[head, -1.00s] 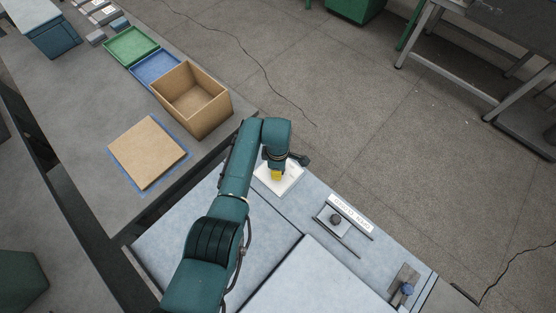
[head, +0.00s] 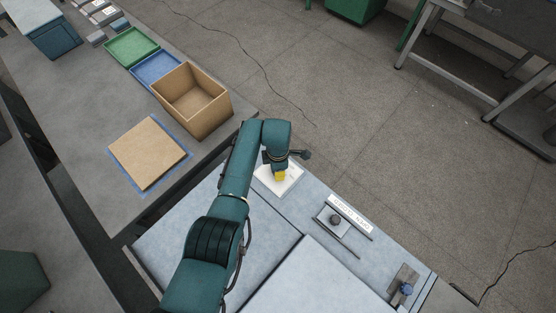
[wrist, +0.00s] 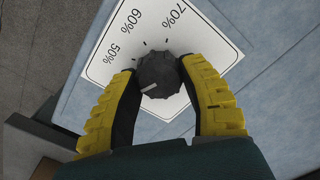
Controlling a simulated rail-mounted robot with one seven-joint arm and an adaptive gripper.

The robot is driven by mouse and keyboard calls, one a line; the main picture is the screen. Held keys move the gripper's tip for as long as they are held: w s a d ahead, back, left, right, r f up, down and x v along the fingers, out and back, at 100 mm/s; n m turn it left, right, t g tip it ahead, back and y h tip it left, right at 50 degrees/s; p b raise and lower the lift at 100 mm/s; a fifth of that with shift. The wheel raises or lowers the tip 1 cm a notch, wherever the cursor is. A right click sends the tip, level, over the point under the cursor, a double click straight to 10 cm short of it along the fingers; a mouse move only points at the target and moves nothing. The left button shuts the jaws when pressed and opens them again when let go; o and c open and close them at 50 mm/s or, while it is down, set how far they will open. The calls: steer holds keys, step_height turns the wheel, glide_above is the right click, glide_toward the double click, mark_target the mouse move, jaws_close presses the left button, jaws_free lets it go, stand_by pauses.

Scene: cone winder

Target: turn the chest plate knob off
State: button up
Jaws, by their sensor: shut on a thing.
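In the wrist view a round dark ribbed knob (wrist: 159,75) with a pale pointer line stands on a white dial plate (wrist: 112,62) marked 50%, 60% and 70%. The pointer line lies toward the lower left of the knob's face. My gripper (wrist: 160,85) has its yellow and black fingers on either side of the knob and is shut on it. In the head view the white dial plate (head: 291,184) lies on the pale blue-grey machine top, and my gripper (head: 280,175) covers the knob there.
On the machine top to the right are a labelled plate (head: 350,213), a slide with a black knob (head: 335,219) and a blue knob on a bracket (head: 406,289). A cardboard box (head: 208,110) and a brown board (head: 149,152) lie on the grey bench at left.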

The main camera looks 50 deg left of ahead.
steer(key=o, duration=1.2)
steer(key=shift+s+f, duration=0.1)
step_height(320, 180, up, 12)
